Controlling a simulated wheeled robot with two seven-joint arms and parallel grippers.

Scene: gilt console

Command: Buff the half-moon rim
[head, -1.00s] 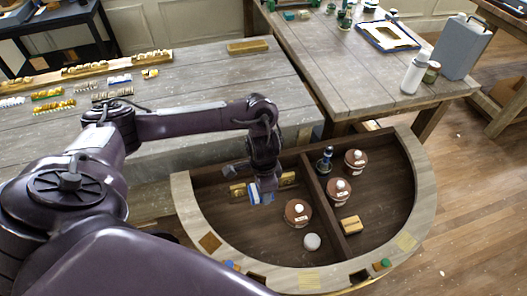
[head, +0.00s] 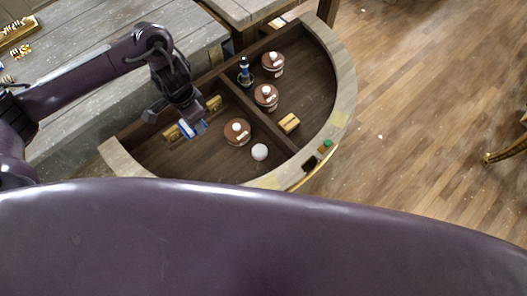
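The half-moon console's pale rim (head: 344,90) curves around a dark wooden inside with a divider, in the middle of the head view. A small black opening and a green spot lie along its front. My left gripper (head: 190,120) hangs over the left compartment, near the back. A blue-and-white block (head: 193,129) shows right at its fingertips. The fingers are too small and dark to tell whether they are closed on it. My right gripper is out of view.
The compartments hold brown lidded jars (head: 237,132), a white ball (head: 259,152), a dark blue bottle (head: 245,71) and a yellowish block (head: 289,123). Gold pieces (head: 214,103) lie beside my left gripper. A grey workbench (head: 90,100) adjoins behind. Open wooden floor (head: 430,90) lies at right.

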